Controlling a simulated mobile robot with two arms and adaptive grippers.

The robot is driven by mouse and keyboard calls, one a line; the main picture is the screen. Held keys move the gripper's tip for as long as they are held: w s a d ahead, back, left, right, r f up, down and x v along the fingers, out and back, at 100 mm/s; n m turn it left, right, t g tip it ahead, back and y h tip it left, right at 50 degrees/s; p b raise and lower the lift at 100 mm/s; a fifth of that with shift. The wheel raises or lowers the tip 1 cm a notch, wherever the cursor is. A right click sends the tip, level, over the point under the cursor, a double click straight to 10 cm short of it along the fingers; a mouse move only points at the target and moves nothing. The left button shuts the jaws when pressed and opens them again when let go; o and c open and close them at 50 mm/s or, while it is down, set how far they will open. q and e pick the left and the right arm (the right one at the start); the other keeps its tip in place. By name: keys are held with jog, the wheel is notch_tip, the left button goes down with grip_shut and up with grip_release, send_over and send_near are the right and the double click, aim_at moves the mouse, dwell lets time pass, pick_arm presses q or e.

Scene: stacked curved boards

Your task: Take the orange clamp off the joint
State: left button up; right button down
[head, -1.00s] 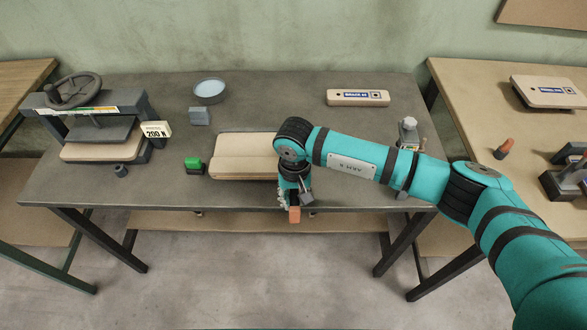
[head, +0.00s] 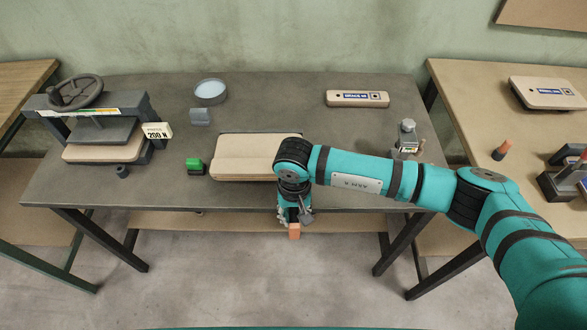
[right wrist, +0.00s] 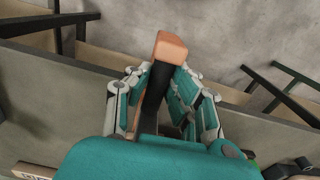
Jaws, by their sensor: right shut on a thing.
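The orange clamp (head: 294,231) is in my right gripper (head: 294,215), in front of the table's front edge and over the floor. In the right wrist view the clamp (right wrist: 170,47) shows an orange end and a dark body between the fingers of my right gripper (right wrist: 162,88), which are shut on it. The stacked curved boards (head: 245,158) lie on the table near the front edge, just behind the gripper. Their right end is hidden by my arm. A green-topped clamp (head: 195,165) stands to the left of the boards. My left gripper is not in view.
A press with a handwheel (head: 77,91) stands at the left of the grey table (head: 270,98). A round dish (head: 210,90), a grey block (head: 200,117), a labelled board (head: 357,98) and a small bottle-like item (head: 407,135) also stand there. A side table (head: 470,105) is at right.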

jog(key=s, duration=0.4)
jog(key=shift+s, duration=0.25)
dwell(0.6)
